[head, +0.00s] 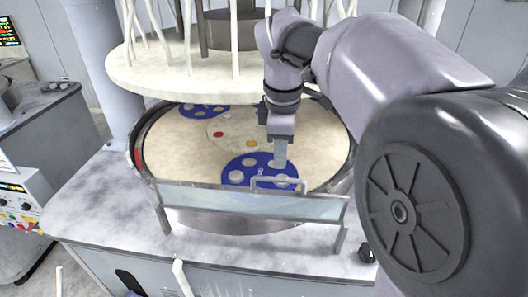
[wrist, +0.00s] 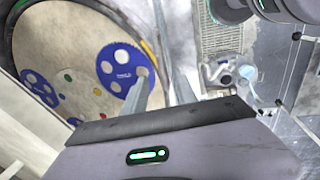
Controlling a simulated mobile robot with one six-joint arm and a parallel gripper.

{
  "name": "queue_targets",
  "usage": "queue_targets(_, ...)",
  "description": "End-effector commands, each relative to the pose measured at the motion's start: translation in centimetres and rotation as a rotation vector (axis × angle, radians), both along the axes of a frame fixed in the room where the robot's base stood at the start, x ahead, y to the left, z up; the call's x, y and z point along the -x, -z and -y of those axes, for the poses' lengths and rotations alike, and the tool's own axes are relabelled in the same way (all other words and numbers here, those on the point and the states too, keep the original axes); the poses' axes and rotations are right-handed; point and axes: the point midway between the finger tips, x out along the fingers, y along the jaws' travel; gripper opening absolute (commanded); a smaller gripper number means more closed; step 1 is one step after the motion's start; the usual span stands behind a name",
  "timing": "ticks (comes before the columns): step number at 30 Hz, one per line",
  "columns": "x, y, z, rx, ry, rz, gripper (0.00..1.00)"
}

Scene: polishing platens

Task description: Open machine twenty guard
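The guard (head: 210,201) is a low clear panel in a grey frame along the front edge of the round platen (head: 170,150). It stands upright in the head view. Its grey loop handle (head: 262,180) rises at the top edge, right of the middle. My gripper (head: 280,164) points down just above and behind the handle, with no clear contact. In the wrist view my gripper (wrist: 165,78) shows two fingers apart with nothing seen between them. I cannot make out the handle in the wrist view.
Blue carrier discs (head: 240,172) with round pale pieces lie on the cream platen. A pale upper plate (head: 190,75) with several white rods hangs above it. A control panel (head: 18,198) with buttons is at the left. The grey machine top (head: 100,205) is bare at front left.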

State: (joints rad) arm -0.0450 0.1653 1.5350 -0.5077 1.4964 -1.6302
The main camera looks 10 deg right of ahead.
Motion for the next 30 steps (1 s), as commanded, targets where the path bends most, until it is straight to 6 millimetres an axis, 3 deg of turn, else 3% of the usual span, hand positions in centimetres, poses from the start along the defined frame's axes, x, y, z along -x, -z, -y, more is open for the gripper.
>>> queue_targets(1,-0.2,2.0,0.1,0.000,0.000,-0.002,0.34)
queue_targets(3,-0.6,3.9,0.2,-0.001,0.001,-0.002,0.34)
queue_targets(10,-1.4,8.0,0.5,-0.002,0.003,0.000,0.34)
queue_targets(20,-1.6,8.5,0.5,-0.001,0.003,0.001,0.34)
queue_targets(21,-1.6,8.5,0.5,-0.002,0.003,0.003,0.32)
queue_targets(26,-1.6,8.5,0.5,-0.002,0.003,0.003,0.01)
queue_targets(30,-1.6,8.5,0.5,-0.002,0.003,0.003,0.00)
